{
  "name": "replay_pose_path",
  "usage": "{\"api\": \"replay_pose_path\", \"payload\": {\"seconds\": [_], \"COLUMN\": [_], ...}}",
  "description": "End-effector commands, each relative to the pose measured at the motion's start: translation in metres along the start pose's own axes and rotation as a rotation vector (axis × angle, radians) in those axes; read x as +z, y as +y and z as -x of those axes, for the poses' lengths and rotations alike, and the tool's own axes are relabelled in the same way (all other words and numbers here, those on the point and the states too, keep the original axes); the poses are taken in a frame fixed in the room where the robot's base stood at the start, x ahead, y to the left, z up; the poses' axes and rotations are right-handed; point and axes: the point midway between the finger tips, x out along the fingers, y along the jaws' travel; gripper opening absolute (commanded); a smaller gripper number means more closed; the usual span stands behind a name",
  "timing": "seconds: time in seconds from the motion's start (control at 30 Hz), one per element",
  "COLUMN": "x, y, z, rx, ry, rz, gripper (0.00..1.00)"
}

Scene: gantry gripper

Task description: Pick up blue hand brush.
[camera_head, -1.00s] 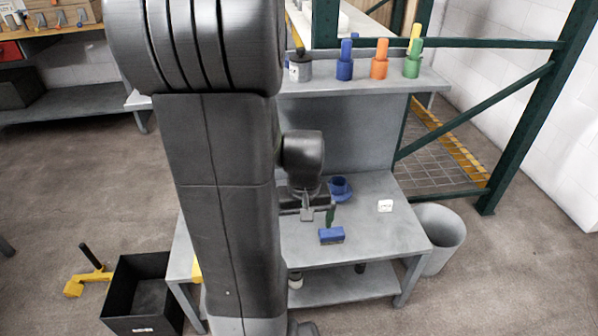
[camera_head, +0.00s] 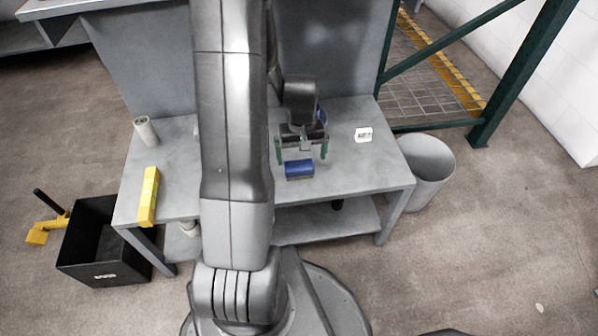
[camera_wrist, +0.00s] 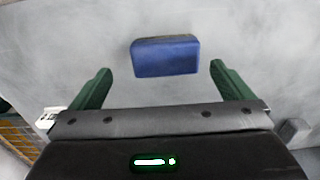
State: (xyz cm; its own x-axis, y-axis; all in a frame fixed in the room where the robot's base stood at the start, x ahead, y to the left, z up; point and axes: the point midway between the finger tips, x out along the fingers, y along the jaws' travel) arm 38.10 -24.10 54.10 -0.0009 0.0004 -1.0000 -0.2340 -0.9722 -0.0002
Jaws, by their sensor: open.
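The blue hand brush (camera_head: 299,169) lies on the grey workbench (camera_head: 362,178), near its front edge. In the wrist view the brush (camera_wrist: 165,57) shows as a blue block with a dark strip along its top edge, beyond the fingertips. My gripper (camera_head: 302,157) is open and empty, with its green fingers spread wide above the bench just behind the brush. In the wrist view my gripper (camera_wrist: 156,72) has one finger to each side of the brush, apart from it. I cannot tell the exact height of the fingers above the bench.
A white labelled block (camera_head: 363,134) lies to the right of my gripper. A yellow bar (camera_head: 149,197) and a grey cylinder (camera_head: 146,131) are on the left of the bench. A blue round object (camera_head: 322,116) is partly hidden behind my gripper. A grey bin (camera_head: 425,170) stands at right.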

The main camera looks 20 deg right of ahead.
Motion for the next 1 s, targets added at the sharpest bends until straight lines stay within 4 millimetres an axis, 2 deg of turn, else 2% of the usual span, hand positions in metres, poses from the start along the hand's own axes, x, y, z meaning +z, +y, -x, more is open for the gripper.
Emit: {"api": "replay_pose_path", "payload": {"seconds": [0.23,0.5,0.77,1.0], "x": [0.0,0.001,0.0,0.0], "y": [-0.002,-0.007,-0.007,-0.007], "z": [-0.016,-0.055,-0.057,-0.057], "rx": [0.0,0.0,0.0,0.0], "ry": [-0.001,-0.002,0.001,0.001], "rz": [0.001,0.001,0.0,0.0], "gripper": [1.0,1.0,1.0,0.55]}}
